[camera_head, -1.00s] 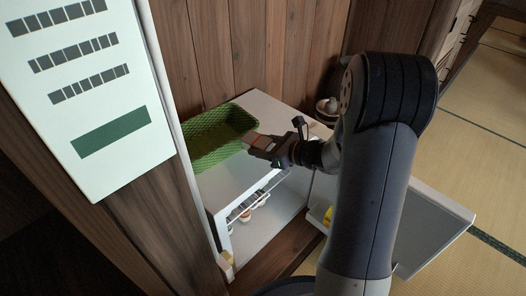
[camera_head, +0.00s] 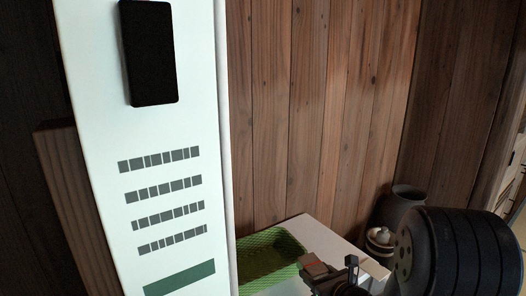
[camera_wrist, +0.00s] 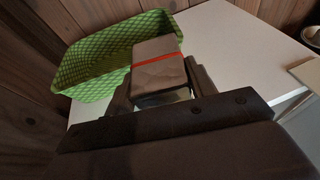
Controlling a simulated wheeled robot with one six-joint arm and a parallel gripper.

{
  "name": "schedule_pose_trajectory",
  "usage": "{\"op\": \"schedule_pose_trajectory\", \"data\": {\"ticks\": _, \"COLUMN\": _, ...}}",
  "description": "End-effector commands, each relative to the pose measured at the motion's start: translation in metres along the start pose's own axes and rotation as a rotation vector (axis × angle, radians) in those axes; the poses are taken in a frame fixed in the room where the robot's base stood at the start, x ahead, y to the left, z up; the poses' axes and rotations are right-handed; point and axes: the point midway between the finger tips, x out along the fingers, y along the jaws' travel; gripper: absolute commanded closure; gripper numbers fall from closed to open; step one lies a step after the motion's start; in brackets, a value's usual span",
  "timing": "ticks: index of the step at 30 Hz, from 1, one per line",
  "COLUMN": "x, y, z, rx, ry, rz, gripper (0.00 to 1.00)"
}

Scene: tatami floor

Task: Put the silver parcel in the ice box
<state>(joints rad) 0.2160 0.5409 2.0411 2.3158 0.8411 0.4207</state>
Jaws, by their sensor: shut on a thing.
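The silver parcel (camera_wrist: 158,72), a small grey block with a red band, is between the jaws of my gripper (camera_wrist: 158,88). My gripper (camera_head: 322,270) is shut on it, at the right end of the green basket in the head view. The parcel also shows there, small and partly hidden (camera_head: 311,266). The white box that looks like the ice box (camera_head: 322,236) shows only its top in the head view; its top also fills the middle of the wrist view (camera_wrist: 228,45). Its inside is hidden now.
A green woven basket (camera_head: 268,247) stands on the white top, just beyond the parcel; it also shows in the wrist view (camera_wrist: 100,55). A tall white panel (camera_head: 180,225) rises at the left. Dark pots (camera_head: 402,205) stand at the right. A wooden wall (camera_head: 320,110) is behind.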

Motion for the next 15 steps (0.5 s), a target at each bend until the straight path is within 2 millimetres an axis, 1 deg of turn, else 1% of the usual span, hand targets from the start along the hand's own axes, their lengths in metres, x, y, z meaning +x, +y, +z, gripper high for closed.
{"op": "schedule_pose_trajectory", "data": {"ticks": 4, "x": -0.006, "y": -0.003, "z": -0.012, "rx": 0.029, "ry": 0.002, "rz": -0.085, "gripper": 0.78}}
{"op": "schedule_pose_trajectory", "data": {"ticks": 5, "x": -0.008, "y": -0.004, "z": -0.009, "rx": 0.031, "ry": 0.001, "rz": -0.098, "gripper": 0.78}}
{"op": "schedule_pose_trajectory", "data": {"ticks": 6, "x": -0.012, "y": -0.005, "z": 0.006, "rx": 0.028, "ry": -0.002, "rz": -0.095, "gripper": 0.78}}
{"op": "schedule_pose_trajectory", "data": {"ticks": 15, "x": -0.026, "y": -0.005, "z": 0.054, "rx": 0.028, "ry": -0.002, "rz": -0.092, "gripper": 0.78}}
